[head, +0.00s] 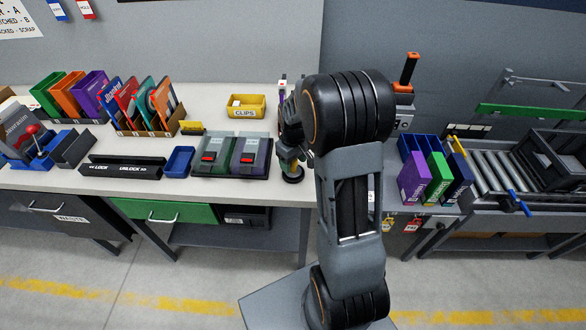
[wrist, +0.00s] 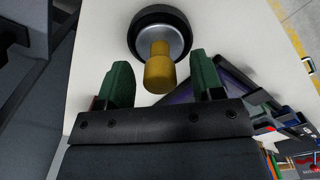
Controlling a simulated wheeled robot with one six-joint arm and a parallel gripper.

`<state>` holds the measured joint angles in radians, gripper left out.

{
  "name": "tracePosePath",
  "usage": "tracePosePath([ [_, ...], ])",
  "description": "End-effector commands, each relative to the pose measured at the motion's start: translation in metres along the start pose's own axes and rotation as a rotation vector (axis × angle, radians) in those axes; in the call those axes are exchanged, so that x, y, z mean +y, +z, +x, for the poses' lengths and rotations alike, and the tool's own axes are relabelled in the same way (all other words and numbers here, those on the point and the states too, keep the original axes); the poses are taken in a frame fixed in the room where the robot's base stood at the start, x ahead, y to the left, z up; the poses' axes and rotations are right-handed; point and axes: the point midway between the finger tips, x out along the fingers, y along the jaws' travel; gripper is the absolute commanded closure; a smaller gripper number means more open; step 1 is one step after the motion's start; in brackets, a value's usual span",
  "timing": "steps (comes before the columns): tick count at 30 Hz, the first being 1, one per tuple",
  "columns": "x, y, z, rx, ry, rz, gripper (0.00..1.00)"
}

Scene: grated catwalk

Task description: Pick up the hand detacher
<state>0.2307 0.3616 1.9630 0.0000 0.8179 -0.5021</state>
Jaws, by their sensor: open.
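What appears to be the hand detacher stands on the pale worktop, with a round black base, a silver top and a yellow knob (wrist: 159,68). In the wrist view it is between and just beyond my gripper's green fingertips (wrist: 161,75). My gripper is open, with one finger on each side of the yellow knob and visible gaps between. In the head view the detacher's black base (head: 292,176) shows near the worktop's front edge. My gripper (head: 289,155) is above it, and my arm hides much of that area.
The worktop (head: 225,188) has a tray with red-switched boxes (head: 231,156) left of my gripper. A yellow CLIPS bin (head: 245,106), a blue tray (head: 179,161) and book racks (head: 145,105) stand farther left or back. Coloured binders (head: 437,178) and a roller conveyor (head: 495,171) are on the right.

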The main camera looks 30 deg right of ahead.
Motion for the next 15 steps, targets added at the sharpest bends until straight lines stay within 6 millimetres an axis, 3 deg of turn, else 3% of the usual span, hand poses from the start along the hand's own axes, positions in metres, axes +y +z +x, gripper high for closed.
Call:
tracePosePath([
  [6,0.0,0.0,0.018,-0.001,0.0,0.0,0.39],
  [14,0.0,0.0,0.02,0.001,0.0,0.0,0.39],
  [15,0.0,0.0,0.02,0.001,0.0,0.0,0.43],
])
